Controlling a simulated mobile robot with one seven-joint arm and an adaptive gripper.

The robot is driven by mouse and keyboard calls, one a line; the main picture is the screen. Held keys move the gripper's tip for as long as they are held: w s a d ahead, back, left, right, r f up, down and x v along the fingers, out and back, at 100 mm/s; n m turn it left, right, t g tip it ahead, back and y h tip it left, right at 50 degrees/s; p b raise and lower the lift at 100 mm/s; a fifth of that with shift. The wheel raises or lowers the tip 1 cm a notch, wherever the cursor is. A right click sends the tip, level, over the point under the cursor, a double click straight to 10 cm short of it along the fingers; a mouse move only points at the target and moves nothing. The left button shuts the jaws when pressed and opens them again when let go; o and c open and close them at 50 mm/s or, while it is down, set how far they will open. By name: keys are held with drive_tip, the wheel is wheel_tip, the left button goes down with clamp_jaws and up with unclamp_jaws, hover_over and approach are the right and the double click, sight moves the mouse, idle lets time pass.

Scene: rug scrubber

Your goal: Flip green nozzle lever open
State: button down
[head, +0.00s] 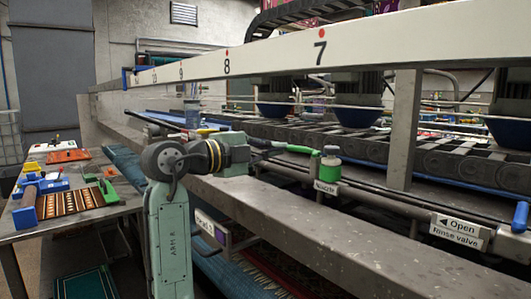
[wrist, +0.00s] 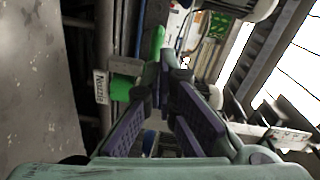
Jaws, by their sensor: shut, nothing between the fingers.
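The green nozzle lever (head: 301,150) points left from the top of the nozzle valve (head: 329,170), a green and pale body on a pipe, with a "Nozzle" label (head: 325,187) below it. In the wrist view the lever (wrist: 157,43) shows just left of the fingertips, and the green valve part (wrist: 127,67) lies further left. My gripper (head: 284,146) is at the lever's left end in the head view; I cannot tell whether they touch. In the wrist view my gripper (wrist: 165,62) has its dark, purple-padded fingers together at the tips, with nothing between them.
A grey ledge (head: 300,220) runs below my arm, and a white numbered beam (head: 270,57) crosses above. A rinse valve label (head: 460,230) and a blue handle (head: 520,217) are at the right. A table (head: 85,222) with tools stands at the left.

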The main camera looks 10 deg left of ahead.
drive_tip(key=a+b, duration=0.2)
drive_tip(key=a, duration=0.8)
drive_tip(key=shift+w+r, duration=0.2)
drive_tip(key=shift+r, duration=0.05)
